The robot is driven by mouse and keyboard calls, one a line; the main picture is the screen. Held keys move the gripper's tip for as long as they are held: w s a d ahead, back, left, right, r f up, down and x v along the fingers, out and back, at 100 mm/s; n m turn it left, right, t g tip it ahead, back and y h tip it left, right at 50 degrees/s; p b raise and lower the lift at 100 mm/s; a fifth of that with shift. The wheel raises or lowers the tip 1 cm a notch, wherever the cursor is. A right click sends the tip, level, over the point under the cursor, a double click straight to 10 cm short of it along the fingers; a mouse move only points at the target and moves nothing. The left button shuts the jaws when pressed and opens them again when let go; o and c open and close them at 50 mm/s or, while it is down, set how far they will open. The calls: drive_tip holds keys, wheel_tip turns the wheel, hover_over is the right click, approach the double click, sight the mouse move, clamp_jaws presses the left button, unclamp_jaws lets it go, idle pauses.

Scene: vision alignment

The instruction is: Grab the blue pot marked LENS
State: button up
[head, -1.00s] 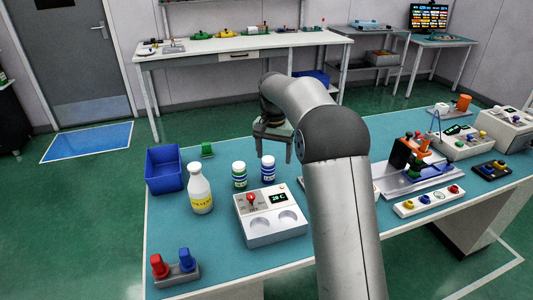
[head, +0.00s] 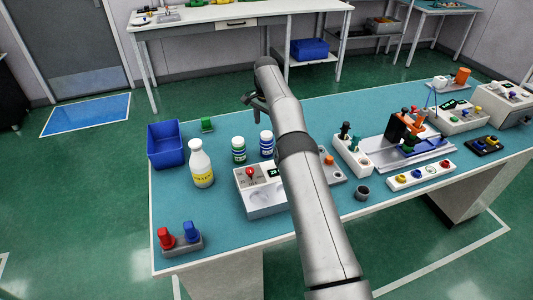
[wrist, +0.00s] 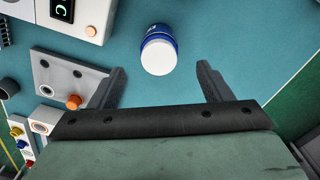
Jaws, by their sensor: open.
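The blue pot (head: 266,144), white-lidded with a blue band, stands upright on the teal bench, right of a similar pot with green on it (head: 238,150). Its lettering is too small to read. In the wrist view a blue-banded, white-lidded pot (wrist: 158,52) lies ahead, between the lines of my two fingers. My gripper (wrist: 162,70) is open and empty, with no finger touching the pot. In the head view my gripper (head: 252,103) is above the bench, beyond the pots and slightly left of the blue one.
A white bottle (head: 201,165) and a blue bin (head: 165,146) stand left of the pots. A white device with a display (head: 262,205) stands in front of them, partly behind my arm. A grey plate with an orange knob (wrist: 70,80) is left in the wrist view.

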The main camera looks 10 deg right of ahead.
sight(266, 144)
wheel_tip(266, 144, down, 10)
drive_tip(key=shift+f+p, duration=0.2)
drive_tip(key=shift+p, duration=0.8)
drive_tip(key=c, duration=1.1)
